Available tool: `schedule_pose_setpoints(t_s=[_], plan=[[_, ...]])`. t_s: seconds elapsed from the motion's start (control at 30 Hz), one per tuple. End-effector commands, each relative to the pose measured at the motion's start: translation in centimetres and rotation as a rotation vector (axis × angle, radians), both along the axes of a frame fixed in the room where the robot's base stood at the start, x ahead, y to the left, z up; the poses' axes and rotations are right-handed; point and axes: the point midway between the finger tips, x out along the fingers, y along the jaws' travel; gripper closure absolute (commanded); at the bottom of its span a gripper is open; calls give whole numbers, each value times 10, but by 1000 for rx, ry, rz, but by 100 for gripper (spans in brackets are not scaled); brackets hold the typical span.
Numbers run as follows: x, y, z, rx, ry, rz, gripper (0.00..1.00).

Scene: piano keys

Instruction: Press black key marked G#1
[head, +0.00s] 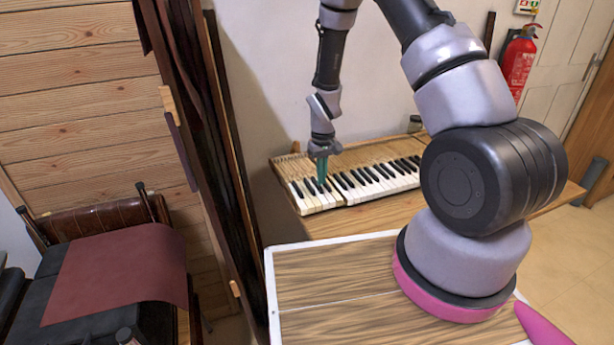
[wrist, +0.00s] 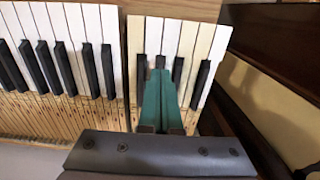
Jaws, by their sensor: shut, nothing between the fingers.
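The piano keyboard (head: 385,175) lies on a wooden table against the wall, with white and black keys; it also shows in the wrist view (wrist: 75,30). No key markings are legible, so I cannot tell which black key is G#1. My gripper (head: 322,180) is shut and empty, pointing down over the black keys near the keyboard's left end. In the wrist view its green fingers (wrist: 160,72) overlap the short end section, between a black key (wrist: 142,68) on the left and another black key (wrist: 178,70) on the right. They hide what lies beneath. I cannot tell whether the tips touch a key.
A gap splits the short end section from the longer run of keys. The wooden table (head: 365,216) has bare space in front of the keyboard. A dark upright frame (head: 222,150) stands left of it. A red fire extinguisher (head: 518,62) hangs at the back right.

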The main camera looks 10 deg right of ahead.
Motion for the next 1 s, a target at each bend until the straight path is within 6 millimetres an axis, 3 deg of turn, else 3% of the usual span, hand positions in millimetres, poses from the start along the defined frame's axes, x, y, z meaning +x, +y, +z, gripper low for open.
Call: schedule_pose_setpoints(t_s=[1.0], plan=[[0,0,-24,0,0,0,100]])
